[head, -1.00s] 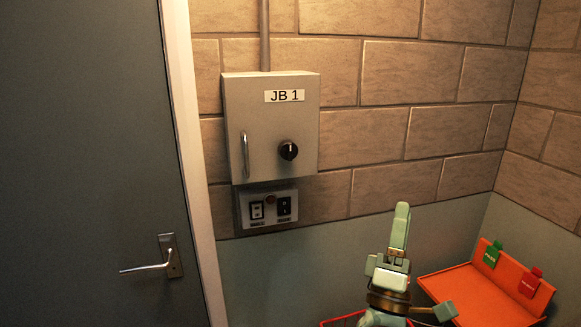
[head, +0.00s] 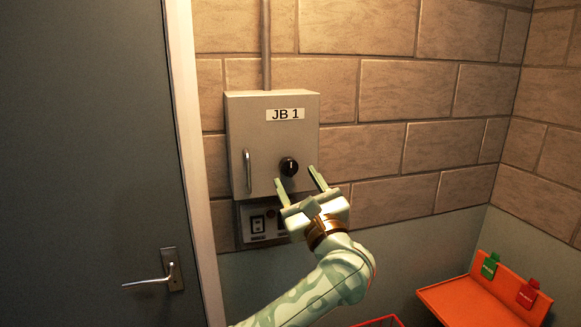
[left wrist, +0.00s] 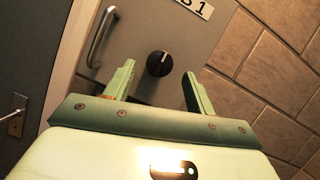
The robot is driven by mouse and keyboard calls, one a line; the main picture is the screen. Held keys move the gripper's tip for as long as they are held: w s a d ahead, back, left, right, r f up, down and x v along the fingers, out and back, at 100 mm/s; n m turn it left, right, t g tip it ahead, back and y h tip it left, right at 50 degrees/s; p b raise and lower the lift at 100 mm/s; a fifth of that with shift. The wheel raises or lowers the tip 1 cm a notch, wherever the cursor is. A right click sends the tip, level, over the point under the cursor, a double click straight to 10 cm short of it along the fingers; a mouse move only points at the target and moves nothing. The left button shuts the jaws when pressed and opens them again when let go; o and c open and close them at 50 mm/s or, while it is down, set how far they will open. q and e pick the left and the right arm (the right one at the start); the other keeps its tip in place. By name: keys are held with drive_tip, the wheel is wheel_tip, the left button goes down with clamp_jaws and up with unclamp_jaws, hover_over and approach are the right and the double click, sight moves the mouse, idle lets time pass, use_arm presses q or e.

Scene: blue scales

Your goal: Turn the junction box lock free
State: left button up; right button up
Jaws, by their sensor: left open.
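The grey junction box (head: 273,141), labelled JB 1, hangs shut on the brick wall. Its lock is a round black knob (head: 289,167) on the right of the door, with a handle (head: 248,171) to its left. My left gripper (head: 297,177) is open just below the knob in the head view, its fingers pointing up toward it. In the left wrist view the knob (left wrist: 159,64) shows beyond and between the two spread fingertips (left wrist: 159,78), apart from them. A pale mark shows on the knob's upper edge there. My right gripper is not in view.
A switch panel (head: 246,228) sits under the box, partly hidden by my left gripper. A grey door with a lever handle (head: 150,281) is at the left. An orange shelf (head: 470,303) with green and red tags is at the lower right.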

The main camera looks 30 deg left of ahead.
sight(291, 171)
use_arm(q)
drive_tip(key=x, duration=0.4)
drive_tip(key=shift+w+a, duration=0.1)
drive_tip(key=c, duration=1)
drive_tip(key=shift+o, duration=0.2)
